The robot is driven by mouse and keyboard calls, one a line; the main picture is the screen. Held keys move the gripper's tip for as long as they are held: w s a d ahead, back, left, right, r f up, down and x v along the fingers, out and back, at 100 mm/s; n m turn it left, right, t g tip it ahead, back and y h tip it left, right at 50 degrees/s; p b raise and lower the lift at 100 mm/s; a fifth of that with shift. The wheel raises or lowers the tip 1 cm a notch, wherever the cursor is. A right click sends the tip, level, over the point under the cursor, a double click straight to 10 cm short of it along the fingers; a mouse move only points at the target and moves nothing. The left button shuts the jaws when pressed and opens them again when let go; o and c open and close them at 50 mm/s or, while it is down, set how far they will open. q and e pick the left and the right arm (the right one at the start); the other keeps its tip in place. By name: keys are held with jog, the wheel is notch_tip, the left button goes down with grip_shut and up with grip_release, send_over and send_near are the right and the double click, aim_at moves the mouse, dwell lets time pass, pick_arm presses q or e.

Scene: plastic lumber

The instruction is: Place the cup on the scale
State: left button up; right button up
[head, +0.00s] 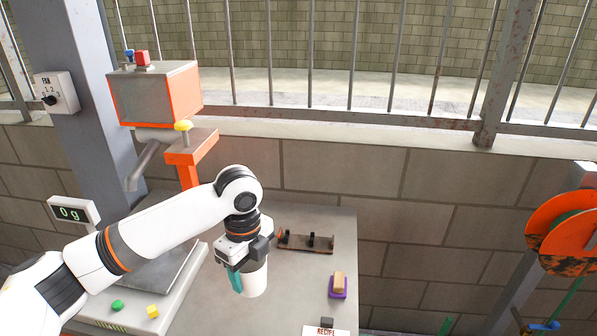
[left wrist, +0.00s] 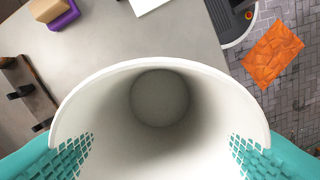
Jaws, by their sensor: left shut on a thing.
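My left gripper is shut on the cup. Whether the cup touches the table is hard to tell. The scale (head: 178,280) is a grey plate left of the cup, partly hidden by my left arm. Its display (head: 72,214) reads 0 g. My right gripper is not in view.
A dark rack (head: 305,242) lies behind the cup. A tan block on a purple tray (head: 338,287) stands to the right, near a recipe card (head: 325,331). The scale's base has a green button (head: 117,305) and a yellow button (head: 153,311). An orange-grey machine (head: 155,95) stands behind.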

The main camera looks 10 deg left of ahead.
pick_arm(q)
jog(key=n, duration=0.2)
jog(key=s+n, duration=0.1)
jog(key=n, duration=0.1)
jog(key=s+a+n, duration=0.1)
jog(key=n, duration=0.1)
jog(key=shift+s+a+r, duration=0.1)
jog(key=shift+s+r, duration=0.15)
jog(key=shift+r, duration=0.1)
jog(key=s+a+r+n, duration=0.1)
jog(key=s+n, duration=0.6)
jog(key=n, duration=1)
jog(key=shift+a+r+n, duration=0.3)
jog(key=shift+a+r, duration=0.05)
jog(key=shift+a, duration=0.55)
